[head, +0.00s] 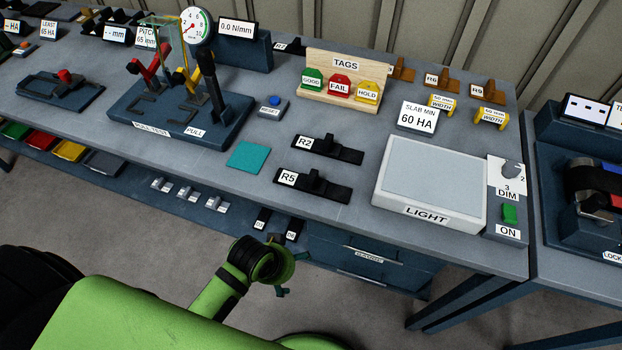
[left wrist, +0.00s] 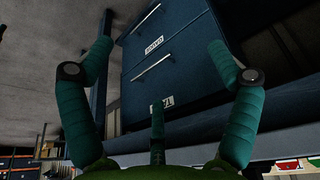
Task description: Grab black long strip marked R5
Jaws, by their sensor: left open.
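The black long strip marked R5 (head: 333,192) lies flat on the grey bench, with a raised black block on it and a white R5 label at its left end. A similar black strip marked R2 (head: 344,154) lies just behind it. My left gripper (head: 290,275) is in front of the bench, apart from the R5 strip and nearer to me. In the left wrist view the left gripper (left wrist: 161,52) is open and empty, with its fingers spread before blue drawers. The R5 strip does not show in that view. My right gripper is not in view.
A white light box (head: 432,178) stands right of the strips, and a teal square (head: 248,157) lies to their left. The blue drawer unit (head: 368,262) is below the bench's front edge. The lower shelf holds small metal parts (head: 188,194).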

